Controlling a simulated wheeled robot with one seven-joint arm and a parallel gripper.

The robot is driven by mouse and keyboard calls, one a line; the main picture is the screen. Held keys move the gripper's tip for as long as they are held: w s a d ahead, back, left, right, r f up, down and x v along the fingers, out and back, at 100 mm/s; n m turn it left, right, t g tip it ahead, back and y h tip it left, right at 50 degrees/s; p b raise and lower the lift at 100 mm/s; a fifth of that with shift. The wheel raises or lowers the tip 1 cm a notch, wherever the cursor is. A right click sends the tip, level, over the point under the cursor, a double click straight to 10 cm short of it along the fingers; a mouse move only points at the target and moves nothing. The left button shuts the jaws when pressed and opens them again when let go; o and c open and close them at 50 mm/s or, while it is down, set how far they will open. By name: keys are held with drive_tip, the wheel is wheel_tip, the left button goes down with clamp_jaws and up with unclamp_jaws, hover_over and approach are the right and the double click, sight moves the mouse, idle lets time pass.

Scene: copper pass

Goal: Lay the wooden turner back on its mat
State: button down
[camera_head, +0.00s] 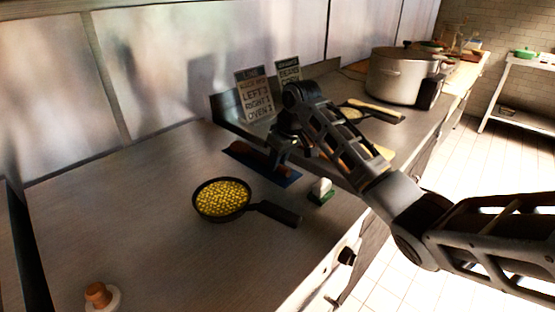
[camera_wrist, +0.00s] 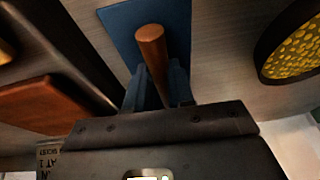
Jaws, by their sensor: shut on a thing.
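The wooden turner (camera_wrist: 152,48) shows in the wrist view as a round brown handle, its end toward the camera's top. My gripper (camera_wrist: 158,92) is shut on it; the body of the gripper hides the rest of the turner. The blue mat (camera_wrist: 182,18) lies behind the handle in that view. In the head view the mat (camera_head: 287,181) lies flat on the counter, below my gripper (camera_head: 277,160), which covers part of it. I cannot tell whether the turner touches the mat.
A black pan of yellow corn (camera_head: 222,199) stands in front of the mat, its handle pointing right. Two signs stand behind, one left (camera_head: 254,95), one right (camera_head: 288,70). A large pot (camera_head: 396,78) is farther back. The counter's left front is mostly clear.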

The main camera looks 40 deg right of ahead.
drive_tip(key=shift+f, duration=0.15)
drive_tip(key=c, duration=1)
unclamp_jaws()
drive_tip(key=b+v, duration=0.1)
drive_tip(key=v, duration=1.1)
